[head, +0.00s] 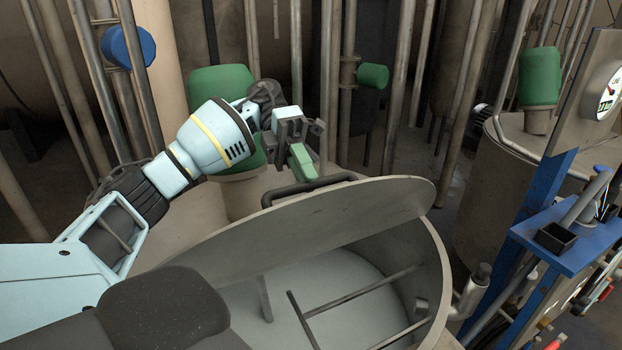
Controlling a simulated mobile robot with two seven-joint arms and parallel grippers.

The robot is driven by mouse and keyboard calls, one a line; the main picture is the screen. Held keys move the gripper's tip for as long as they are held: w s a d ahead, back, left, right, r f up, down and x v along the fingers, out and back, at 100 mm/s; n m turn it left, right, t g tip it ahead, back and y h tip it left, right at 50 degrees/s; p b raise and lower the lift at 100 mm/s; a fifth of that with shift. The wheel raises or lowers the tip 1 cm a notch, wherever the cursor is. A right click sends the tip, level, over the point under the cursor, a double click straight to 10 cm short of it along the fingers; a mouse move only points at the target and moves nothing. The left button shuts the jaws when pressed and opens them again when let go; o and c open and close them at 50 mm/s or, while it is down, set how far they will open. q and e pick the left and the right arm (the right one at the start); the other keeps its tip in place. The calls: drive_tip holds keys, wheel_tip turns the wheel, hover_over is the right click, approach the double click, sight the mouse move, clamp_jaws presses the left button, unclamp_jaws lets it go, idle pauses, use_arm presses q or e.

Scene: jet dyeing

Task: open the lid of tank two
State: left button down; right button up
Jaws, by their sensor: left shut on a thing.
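A large round metal tank (432,268) stands open in front of me, low in the middle of the head view. No number shows on it. Its flat grey lid (350,215) is tilted up at the far side, and the pale inside with bars shows below it. A black bar handle (268,199) sits on the lid's far side. My right gripper is out of view.
A green-topped cylinder (217,88) stands behind my left arm. Vertical pipes (398,90) line the back. At the right are another tank (490,190) with a green motor (539,78), a blue frame (562,240) and a gauge (607,90).

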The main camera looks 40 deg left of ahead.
sight(294, 208)
use_arm(q)
drive_tip(key=shift+w+a+f, duration=0.1)
drive_tip(key=shift+a+f, duration=0.1)
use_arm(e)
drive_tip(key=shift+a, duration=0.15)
use_arm(q)
drive_tip(key=c, duration=1.4)
unclamp_jaws()
